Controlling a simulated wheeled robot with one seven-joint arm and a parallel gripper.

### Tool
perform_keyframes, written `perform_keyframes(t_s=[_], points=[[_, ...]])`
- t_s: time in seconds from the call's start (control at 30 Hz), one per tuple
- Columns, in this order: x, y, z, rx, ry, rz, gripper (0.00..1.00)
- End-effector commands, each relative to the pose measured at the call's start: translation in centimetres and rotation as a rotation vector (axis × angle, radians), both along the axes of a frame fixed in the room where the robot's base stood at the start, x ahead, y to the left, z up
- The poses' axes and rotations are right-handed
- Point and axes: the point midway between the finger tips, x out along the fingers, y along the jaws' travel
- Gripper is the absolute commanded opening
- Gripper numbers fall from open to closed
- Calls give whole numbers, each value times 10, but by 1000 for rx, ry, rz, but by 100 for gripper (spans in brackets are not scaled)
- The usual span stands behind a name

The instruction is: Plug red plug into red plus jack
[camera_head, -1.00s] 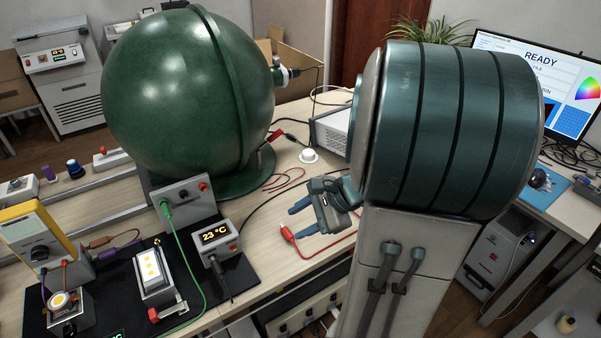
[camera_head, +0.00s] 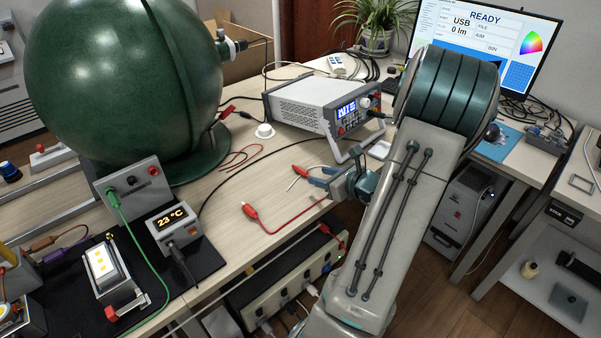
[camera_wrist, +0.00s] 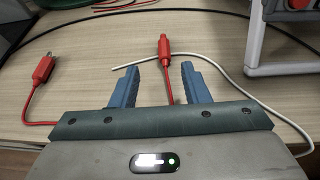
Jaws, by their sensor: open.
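A red plug (camera_wrist: 163,45) lies on the table just beyond and between my gripper's fingertips in the wrist view, its red lead running back between the fingers. In the head view it lies just left of my gripper (camera_head: 318,176). My gripper (camera_wrist: 171,64) is open with nothing held between its blue fingers. A second red plug (camera_wrist: 42,68), also in the head view (camera_head: 250,211), lies to the left on its own red lead. A red jack (camera_head: 154,171) is on the grey panel box (camera_head: 125,205), beside a green plug. A red ring (camera_wrist: 299,3) is partly cut off at the wrist view's top right.
A bench power supply (camera_head: 312,103) with a grey stand stands behind my gripper. A green sphere (camera_head: 120,80) fills the upper left. A white cable (camera_wrist: 215,62) and a black cable cross the table. A power strip (camera_head: 285,285) runs below the table edge.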

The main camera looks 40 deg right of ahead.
Motion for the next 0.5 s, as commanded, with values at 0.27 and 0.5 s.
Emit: perform_keyframes(t_s=[0.27,0.5], points=[[24,3,-10,-1,1,1,42],[53,1,-25,1,0,3,42]])
